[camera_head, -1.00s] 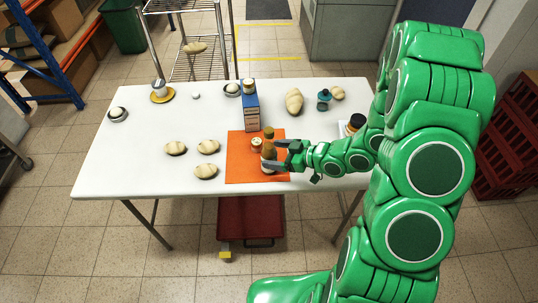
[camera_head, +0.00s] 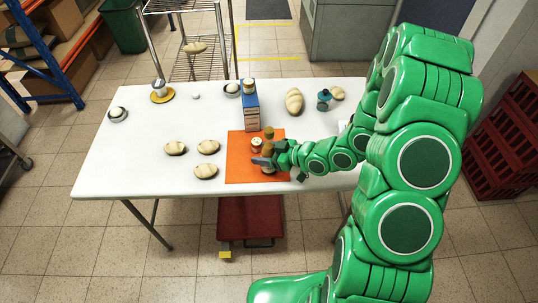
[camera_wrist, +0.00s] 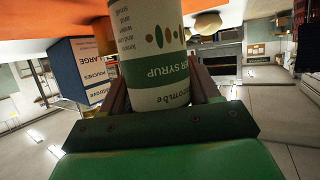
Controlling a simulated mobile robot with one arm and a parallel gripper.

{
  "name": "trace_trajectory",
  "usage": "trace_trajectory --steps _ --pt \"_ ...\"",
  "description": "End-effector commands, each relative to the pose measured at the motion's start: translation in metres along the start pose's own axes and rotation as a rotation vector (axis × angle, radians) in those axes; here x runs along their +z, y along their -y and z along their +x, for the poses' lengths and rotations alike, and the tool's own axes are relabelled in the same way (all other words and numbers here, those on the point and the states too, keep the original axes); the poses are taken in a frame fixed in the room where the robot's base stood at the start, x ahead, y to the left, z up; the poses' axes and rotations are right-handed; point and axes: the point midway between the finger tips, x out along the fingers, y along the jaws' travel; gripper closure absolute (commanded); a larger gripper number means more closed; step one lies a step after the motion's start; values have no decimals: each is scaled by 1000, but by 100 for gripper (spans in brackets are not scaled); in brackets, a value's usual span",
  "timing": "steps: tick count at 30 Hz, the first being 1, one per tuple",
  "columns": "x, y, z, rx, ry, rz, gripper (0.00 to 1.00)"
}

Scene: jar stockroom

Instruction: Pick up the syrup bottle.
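The syrup bottle (camera_head: 269,149), with a brown cap, stands upright on the orange mat (camera_head: 241,165). In the wrist view the bottle (camera_wrist: 157,60) is large and close, with its green and white label upside down. My gripper (camera_head: 268,155) is at the bottle, one finger showing on its near left side. In the wrist view my gripper (camera_wrist: 161,95) has a finger on each side of the bottle, with no clear gap. Whether they press on it I cannot tell. The bottle's cap is hidden in the wrist view.
A small jar (camera_head: 256,145) stands just left of the bottle. A blue box (camera_head: 250,113) stands behind the mat. Several bread rolls lie on the white table (camera_head: 130,160), some left of the mat. A teal-lidded jar (camera_head: 323,98) is at the back right.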

Motion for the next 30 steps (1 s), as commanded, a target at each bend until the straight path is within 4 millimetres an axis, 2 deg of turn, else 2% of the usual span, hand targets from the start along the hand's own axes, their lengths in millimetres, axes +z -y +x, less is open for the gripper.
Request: trace_trajectory --steps 1,9,20,30 --pt "0 0 0 1 0 0 51" --pt "0 0 0 1 1 0 92" --pt "-2 -1 -1 1 0 -1 93" --pt "-27 -1 -11 1 -1 -4 93"
